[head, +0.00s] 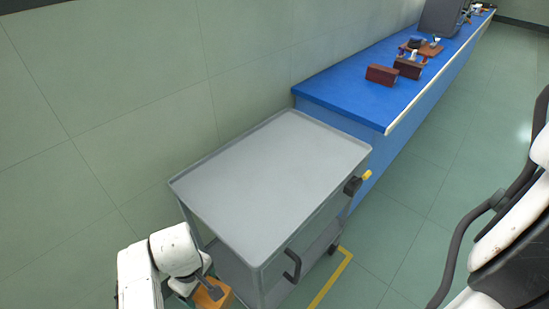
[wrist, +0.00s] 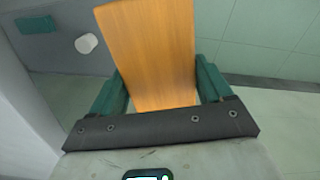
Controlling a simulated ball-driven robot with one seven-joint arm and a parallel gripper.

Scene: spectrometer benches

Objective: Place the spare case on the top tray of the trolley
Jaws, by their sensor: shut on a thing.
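The spare case appears as an orange, wood-toned block (wrist: 152,50) between my gripper's green fingers in the wrist view. My gripper (wrist: 160,88) is shut on it. In the head view, part of the orange case (head: 222,299) shows at the bottom edge, beside the near end of the trolley; my wrist hides some of it. The grey trolley's top tray (head: 270,175) is empty, with a low raised rim. The case is outside the tray. Its exact height against the tray is hard to tell.
A blue bench (head: 350,90) stands just behind the trolley, with brown blocks (head: 382,75) and a dark grey instrument (head: 440,17) on it. A green wall (head: 120,80) runs along the left. A black handle (head: 292,265) juts from the trolley. Open floor (head: 430,190) lies right.

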